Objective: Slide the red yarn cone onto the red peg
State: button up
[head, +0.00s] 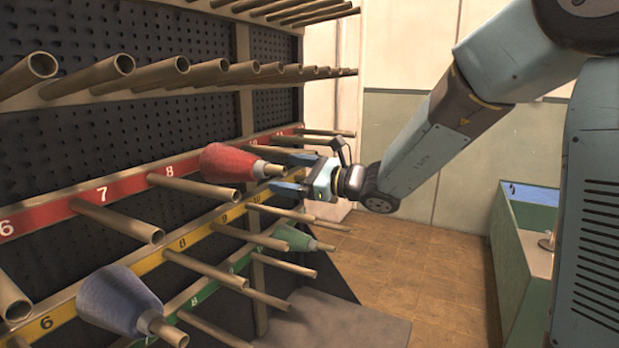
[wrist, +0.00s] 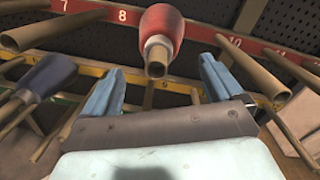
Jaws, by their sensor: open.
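The red yarn cone (head: 229,162) is at the red rail (head: 120,187), over the place between numbers 8 and 10, its wide end toward the rack. Its narrow end, with a tan tube end, points out toward my gripper. The peg behind it is hidden, so how far it sits on is hard to tell. My gripper (head: 280,172) is open and empty, just off the narrow end. In the wrist view the cone (wrist: 163,30) is centred ahead, between and beyond the two blue fingers, apart from both.
Bare pegs (head: 118,222) stick out around the cone on the red, yellow and green rails. A blue cone (head: 115,300) hangs lower left and a green cone (head: 291,238) lower down. A green bin (head: 512,255) stands right. Floor between is open.

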aim_at(266, 170)
jog(key=shift+x, duration=3.15)
jog(key=c, duration=1.6)
jog(key=shift+w+a, duration=0.1)
jog(key=shift+a, duration=0.1)
jog(key=shift+c, duration=0.7)
jog(key=o, duration=1.7)
jog(key=v, duration=1.3)
jog(key=shift+d, duration=0.35)
jog(key=shift+s, duration=0.2)
